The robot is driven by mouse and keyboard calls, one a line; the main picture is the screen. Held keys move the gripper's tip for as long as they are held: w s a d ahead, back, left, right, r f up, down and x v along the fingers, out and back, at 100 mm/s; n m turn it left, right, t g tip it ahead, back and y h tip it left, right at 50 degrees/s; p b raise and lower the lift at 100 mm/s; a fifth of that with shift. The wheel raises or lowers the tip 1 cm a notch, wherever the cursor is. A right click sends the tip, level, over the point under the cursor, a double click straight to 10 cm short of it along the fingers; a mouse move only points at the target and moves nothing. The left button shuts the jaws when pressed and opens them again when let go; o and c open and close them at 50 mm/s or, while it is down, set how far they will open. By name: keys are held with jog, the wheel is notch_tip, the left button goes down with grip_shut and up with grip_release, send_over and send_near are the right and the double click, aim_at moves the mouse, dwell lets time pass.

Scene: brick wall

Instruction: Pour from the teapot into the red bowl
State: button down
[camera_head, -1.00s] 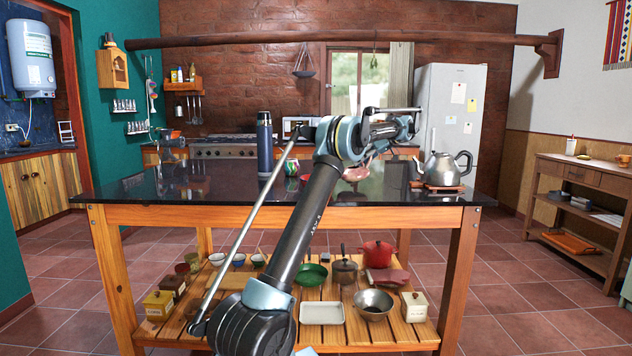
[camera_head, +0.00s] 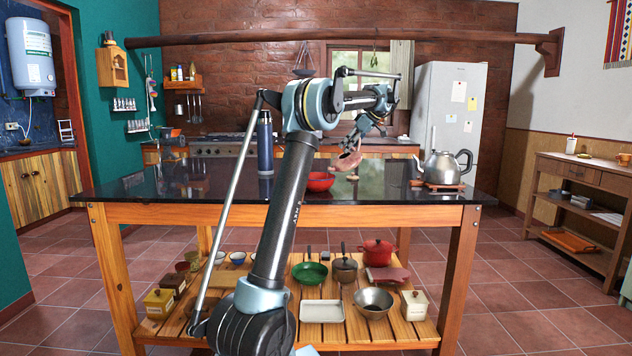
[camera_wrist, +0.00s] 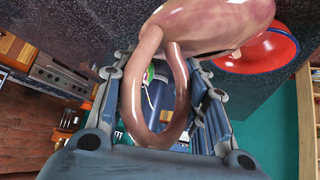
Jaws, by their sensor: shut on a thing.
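The teapot (camera_head: 348,160) is brownish-pink and glossy. It is held above the black counter, just right of the red bowl (camera_head: 318,182), which sits on the counter. My gripper (camera_head: 364,140) is shut on the teapot's handle. In the wrist view, the looped handle (camera_wrist: 140,95) lies between my gripper's fingers (camera_wrist: 158,85), and the teapot body (camera_wrist: 215,22) fills the top. The red bowl (camera_wrist: 268,52) shows partly behind the body there. The teapot's spout is hidden in the wrist view, and no stream of liquid is visible.
A steel kettle (camera_head: 440,168) stands on a wooden trivet at the counter's right. A tall blue flask (camera_head: 265,143) stands left of the bowl. Pots and bowls fill the shelf below.

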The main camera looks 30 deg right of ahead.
aim_at(343, 156)
jog(key=shift+a+r, duration=0.15)
jog(key=shift+a, duration=0.1)
jog(key=shift+a+r+h, duration=0.15)
jog(key=shift+a+h, duration=0.15)
jog(key=shift+a, duration=0.1)
jog(key=shift+a+r+p, duration=0.25)
jog(key=shift+a+p, duration=0.05)
jog(key=shift+p, duration=0.1)
jog(key=shift+a+h, duration=0.1)
jog(key=shift+h, duration=0.2)
jog(key=shift+a+r+n+p, duration=0.25)
jog(key=shift+a+n+p, duration=0.05)
jog(key=shift+a, duration=0.1)
jog(key=shift+a+r, duration=0.1)
jog(key=shift+a, duration=0.05)
jog(key=shift+w+a+r+n+h+p, duration=0.1)
jog(key=shift+a+r+n+h+p, duration=0.1)
jog(key=shift+a+r+h+p, duration=0.3)
jog(key=shift+s+a+r+n+h+p, duration=0.1)
jog(key=shift+a+r+n+h+p, duration=0.15)
jog(key=shift+a+h, duration=0.4)
jog(key=shift+w+a+r+n+h+p, duration=0.15)
jog(key=shift+a+r+h+p, duration=0.25)
jog(key=shift+a, duration=0.35)
